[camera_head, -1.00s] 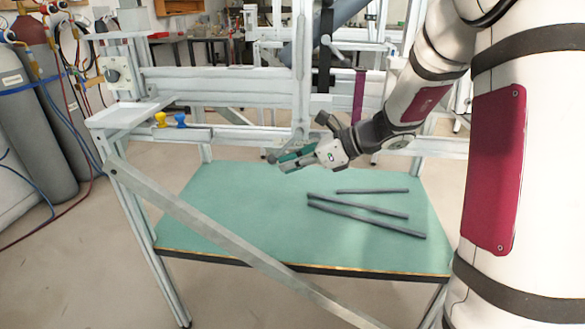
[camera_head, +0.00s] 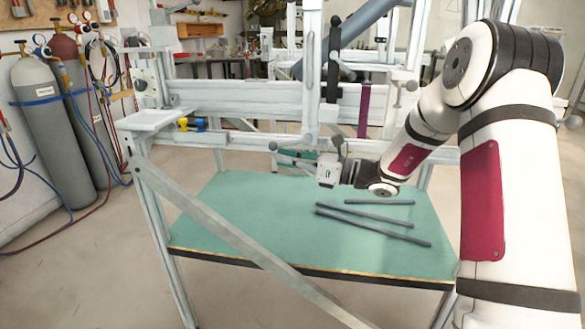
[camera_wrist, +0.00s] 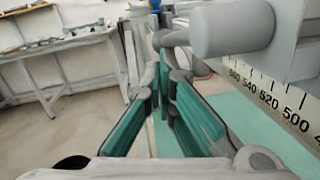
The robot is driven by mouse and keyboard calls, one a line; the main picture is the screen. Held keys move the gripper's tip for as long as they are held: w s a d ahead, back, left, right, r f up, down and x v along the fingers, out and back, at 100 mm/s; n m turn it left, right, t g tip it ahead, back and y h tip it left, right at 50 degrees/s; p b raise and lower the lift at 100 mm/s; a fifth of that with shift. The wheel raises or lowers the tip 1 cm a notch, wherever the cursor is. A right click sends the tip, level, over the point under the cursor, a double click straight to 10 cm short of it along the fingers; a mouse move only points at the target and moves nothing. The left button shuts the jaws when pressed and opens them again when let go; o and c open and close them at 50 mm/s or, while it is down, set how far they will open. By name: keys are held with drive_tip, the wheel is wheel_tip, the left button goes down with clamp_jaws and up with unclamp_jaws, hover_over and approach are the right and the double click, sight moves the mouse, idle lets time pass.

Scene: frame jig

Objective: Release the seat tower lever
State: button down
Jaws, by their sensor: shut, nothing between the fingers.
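The seat tower is the upright pale grey post (camera_head: 312,70) at the middle of the jig. My gripper (camera_head: 284,155) is at its foot, just below the long horizontal beam, with its green-padded fingers pointing left. In the wrist view my gripper (camera_wrist: 163,75) is shut and empty. A thick grey cylinder (camera_wrist: 235,28) sticks out close by, above and right of the fingers, in front of a numbered scale (camera_wrist: 270,90). I cannot tell whether this cylinder is part of the lever. The fingers look apart from it. The lever's own position is not clear.
Below is a green bench top (camera_head: 225,215) with several dark tubes (camera_head: 375,222) lying on it. A diagonal brace (camera_head: 225,235) crosses the jig's front. The horizontal beam (camera_head: 225,95) and a purple strip (camera_head: 363,110) are near my arm. Gas cylinders (camera_head: 60,130) stand far left.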

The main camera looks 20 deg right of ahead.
wheel_tip(320, 180, up, 6)
drive_tip(key=a+t+y+p, duration=0.1)
drive_tip(key=y+p, duration=0.3)
drive_tip(key=p, duration=0.4)
drive_tip(key=shift+w+a+m+t+p, duration=0.25)
drive_tip(key=shift+w+m+t, duration=0.2)
drive_tip(key=shift+t, duration=0.45)
drive_tip(key=shift+d+r, duration=0.1)
drive_tip(key=shift+r, duration=0.05)
drive_tip(key=s+d+f, duration=0.1)
drive_tip(key=s+f, duration=0.1)
drive_tip(key=f, duration=0.5)
drive_tip(key=s+d+f, duration=0.2)
drive_tip(key=f, duration=0.4)
drive_tip(key=shift+f+h+b, duration=0.3)
drive_tip(key=shift+f+b, duration=0.05)
drive_tip(key=shift+f, duration=0.05)
